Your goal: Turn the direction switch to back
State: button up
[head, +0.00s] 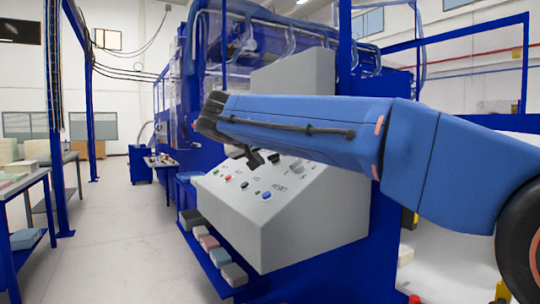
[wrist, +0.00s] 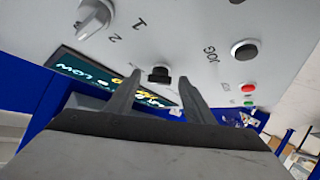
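My gripper (wrist: 159,76) is open in the wrist view, its two dark fingers spread with a gap between the tips. A small black knob (wrist: 159,73) on the grey control panel (wrist: 200,25) shows between the fingertips, and neither finger visibly touches it. Its label is not readable, so I cannot confirm that it is the direction switch or which way it points. A light grey rotary knob (wrist: 95,17) marked 1 and 2 is at the upper left. In the head view my blue arm crosses the panel (head: 315,225) and hides part of its controls.
The panel also carries a black JOG button (wrist: 245,50), a red button (wrist: 247,88) and a blue RESET button (head: 266,196). A dark display (wrist: 85,72) lies behind the fingers. Foam blocks (head: 209,242) sit on a low blue shelf. The aisle (head: 125,230) on the left is clear.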

jog(key=shift+s, duration=0.1)
jog(key=v, duration=1.7)
jog(key=shift+a, duration=0.15)
jog(key=shift+s, duration=0.1)
